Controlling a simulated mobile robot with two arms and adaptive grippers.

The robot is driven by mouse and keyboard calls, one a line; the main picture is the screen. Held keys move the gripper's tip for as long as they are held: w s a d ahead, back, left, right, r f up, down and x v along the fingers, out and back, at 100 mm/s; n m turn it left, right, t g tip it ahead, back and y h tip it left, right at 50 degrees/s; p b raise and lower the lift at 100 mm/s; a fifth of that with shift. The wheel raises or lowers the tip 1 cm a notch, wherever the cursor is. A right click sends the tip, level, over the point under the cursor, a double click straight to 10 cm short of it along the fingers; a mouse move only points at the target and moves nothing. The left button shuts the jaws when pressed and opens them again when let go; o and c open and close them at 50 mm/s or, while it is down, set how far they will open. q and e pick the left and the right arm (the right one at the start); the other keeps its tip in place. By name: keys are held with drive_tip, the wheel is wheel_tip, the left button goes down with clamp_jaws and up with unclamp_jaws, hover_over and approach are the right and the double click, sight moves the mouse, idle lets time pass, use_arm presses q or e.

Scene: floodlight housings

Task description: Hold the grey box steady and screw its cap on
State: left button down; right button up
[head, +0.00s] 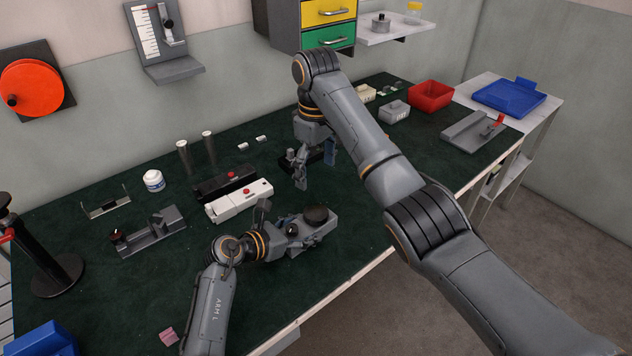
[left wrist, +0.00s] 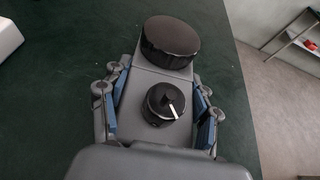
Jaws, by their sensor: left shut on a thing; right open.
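The grey box (head: 324,230) lies on the green mat at the front middle of the bench. A round dark cap (head: 316,214) sits on its far end; I cannot tell how tightly it is seated. A smaller black knob with a white mark (left wrist: 165,101) is on the near part of the box. My left gripper (head: 294,234) is shut on the box, with blue finger pads at both sides in the left wrist view (left wrist: 162,112). My right gripper (head: 315,168) is open and apart from the box, farther back over the mat.
A white block with a red button (head: 240,200) and a black one (head: 222,183) lie left of the box. A grey fixture (head: 150,232) and white jar (head: 153,180) stand farther left. A red bin (head: 431,95) is at the back right.

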use_arm(q)
drive_tip(key=shift+s+f, duration=0.2)
drive_tip(key=shift+f, duration=0.2)
drive_tip(key=c, duration=0.5)
unclamp_jaws()
drive_tip(key=shift+o, duration=1.2)
drive_tip(key=shift+w+r, duration=0.1)
drive_tip(key=shift+w, duration=0.1)
drive_tip(key=shift+r, duration=0.1)
drive_tip(key=v, duration=1.2)
